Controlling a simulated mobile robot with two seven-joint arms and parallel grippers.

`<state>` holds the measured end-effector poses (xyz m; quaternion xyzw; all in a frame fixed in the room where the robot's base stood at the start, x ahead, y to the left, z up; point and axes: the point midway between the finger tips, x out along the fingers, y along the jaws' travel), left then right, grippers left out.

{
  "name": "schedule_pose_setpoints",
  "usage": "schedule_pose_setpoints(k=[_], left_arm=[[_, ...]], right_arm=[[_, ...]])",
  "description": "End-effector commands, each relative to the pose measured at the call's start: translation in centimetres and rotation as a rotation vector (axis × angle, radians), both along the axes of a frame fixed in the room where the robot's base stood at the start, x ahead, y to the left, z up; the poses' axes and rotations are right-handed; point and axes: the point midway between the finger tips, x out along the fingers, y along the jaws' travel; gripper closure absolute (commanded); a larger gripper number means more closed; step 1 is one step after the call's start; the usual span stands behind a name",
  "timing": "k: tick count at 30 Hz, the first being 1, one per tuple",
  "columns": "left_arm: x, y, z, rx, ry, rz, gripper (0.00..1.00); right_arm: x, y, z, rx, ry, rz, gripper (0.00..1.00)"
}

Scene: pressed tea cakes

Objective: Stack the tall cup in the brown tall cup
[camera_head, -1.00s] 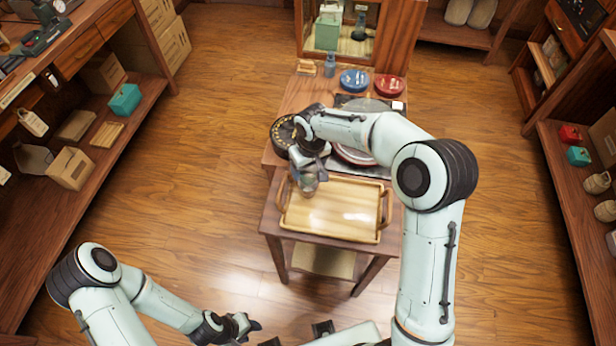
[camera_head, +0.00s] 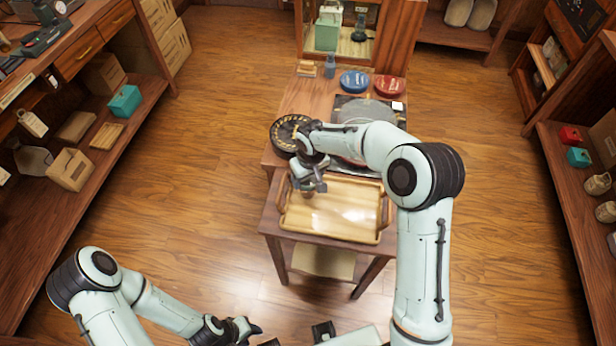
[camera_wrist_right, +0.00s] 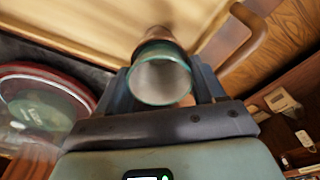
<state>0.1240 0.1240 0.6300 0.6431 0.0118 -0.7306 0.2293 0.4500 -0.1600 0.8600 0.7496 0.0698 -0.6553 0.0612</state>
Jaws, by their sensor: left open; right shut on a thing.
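In the right wrist view, my right gripper (camera_wrist_right: 162,88) is shut on a tall cup (camera_wrist_right: 160,80) with a teal rim and pale grey inside. The brown tall cup (camera_wrist_right: 154,34) shows just beyond it, lined up with it. I cannot tell how far one sits inside the other. In the head view, my right gripper (camera_head: 312,184) is over the left end of the wooden tray (camera_head: 335,210) and largely hides the cups. My left gripper (camera_head: 243,328) is open and empty, low in the picture, away from the table.
The tray lies on a small wooden table (camera_head: 270,222). A dark round tin (camera_head: 284,135), a blue tin (camera_head: 354,81) and a red tin (camera_head: 389,86) stand behind. Shelves line both sides. The tray's middle and right are clear.

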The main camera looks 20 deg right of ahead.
Motion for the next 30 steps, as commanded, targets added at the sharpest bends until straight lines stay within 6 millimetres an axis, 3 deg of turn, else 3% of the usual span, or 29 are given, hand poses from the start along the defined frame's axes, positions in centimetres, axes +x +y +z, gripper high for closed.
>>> schedule_pose_setpoints(k=[1,5,6,8,9,20,22,30], left_arm=[[-0.2,0.0,-0.3,0.0,0.002,0.0,0.57],[-0.2,0.0,-0.4,0.0,0.002,0.0,0.57],[-0.2,0.0,-0.3,0.0,0.002,0.0,0.57],[-0.2,0.0,-0.3,0.0,0.002,0.0,0.57],[-0.2,0.0,-0.3,0.0,0.002,0.0,0.57],[0.2,0.0,0.2,-0.001,-0.002,0.0,0.57],[0.7,0.0,1.0,0.0,-0.008,0.0,0.57],[0.6,0.0,0.8,0.0,-0.006,0.0,0.57]], right_arm=[[-0.4,0.0,-1.0,-0.002,0.014,0.001,0.63],[-0.5,0.0,-1.3,-0.002,0.019,0.001,0.64],[-0.6,-0.1,-1.4,-0.002,0.021,0.001,0.28],[-0.6,-0.1,-1.4,-0.003,0.023,0.001,0.09],[-0.6,-0.1,-1.4,-0.003,0.023,0.001,0.06],[-0.3,0.0,-0.2,-0.001,0.012,0.001,0.06],[-0.2,0.0,0.9,-0.001,0.01,0.001,0.06],[-0.9,-0.2,6.5,-0.001,0.006,0.001,0.06]])
